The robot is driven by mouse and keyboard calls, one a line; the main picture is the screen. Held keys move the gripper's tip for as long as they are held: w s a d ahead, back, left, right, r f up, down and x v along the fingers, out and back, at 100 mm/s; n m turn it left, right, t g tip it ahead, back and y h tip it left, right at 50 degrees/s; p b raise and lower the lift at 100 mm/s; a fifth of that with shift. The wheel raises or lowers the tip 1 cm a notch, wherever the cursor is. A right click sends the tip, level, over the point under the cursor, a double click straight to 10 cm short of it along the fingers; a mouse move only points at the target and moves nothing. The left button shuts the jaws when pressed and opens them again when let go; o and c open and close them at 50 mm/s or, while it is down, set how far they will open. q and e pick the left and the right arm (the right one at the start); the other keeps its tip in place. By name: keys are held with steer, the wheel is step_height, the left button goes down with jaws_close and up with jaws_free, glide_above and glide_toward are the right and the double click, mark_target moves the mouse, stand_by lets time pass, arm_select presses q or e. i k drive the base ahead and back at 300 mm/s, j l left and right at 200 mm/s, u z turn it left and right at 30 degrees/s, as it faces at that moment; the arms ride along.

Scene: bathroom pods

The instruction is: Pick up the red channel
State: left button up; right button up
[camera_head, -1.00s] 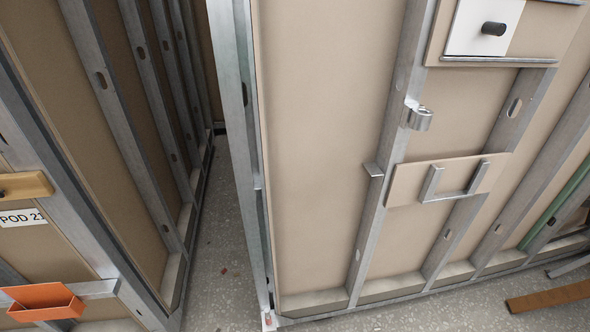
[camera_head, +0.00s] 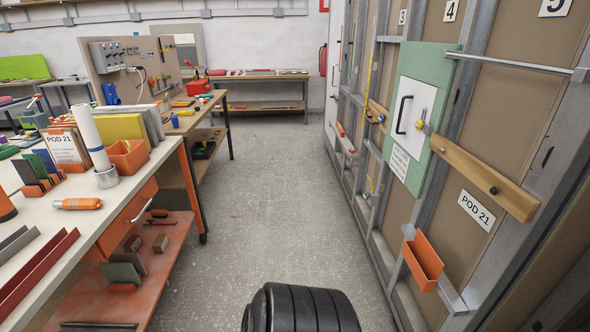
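A long dark red channel (camera_head: 40,268) lies on the white top of the workbench (camera_head: 128,188) at the lower left of the head view. It runs at a slant along the bench's front edge, and its near end is cut off by the picture's left edge. A shorter grey channel (camera_head: 16,240) lies just behind it. Neither of my grippers is in view.
The grey aisle floor (camera_head: 262,185) is clear. The pod wall with an orange tray (camera_head: 424,261) lines the right.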

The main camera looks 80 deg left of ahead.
mark_target(27, 278)
steer(key=u, duration=4.7)
steer(key=i+l+u, duration=0.1)
steer(key=l+u, duration=0.15)
steer(key=u, duration=0.2)
steer(key=i+l+u, duration=0.1)
steer(key=l+u, duration=0.15)
steer(key=u, duration=0.25)
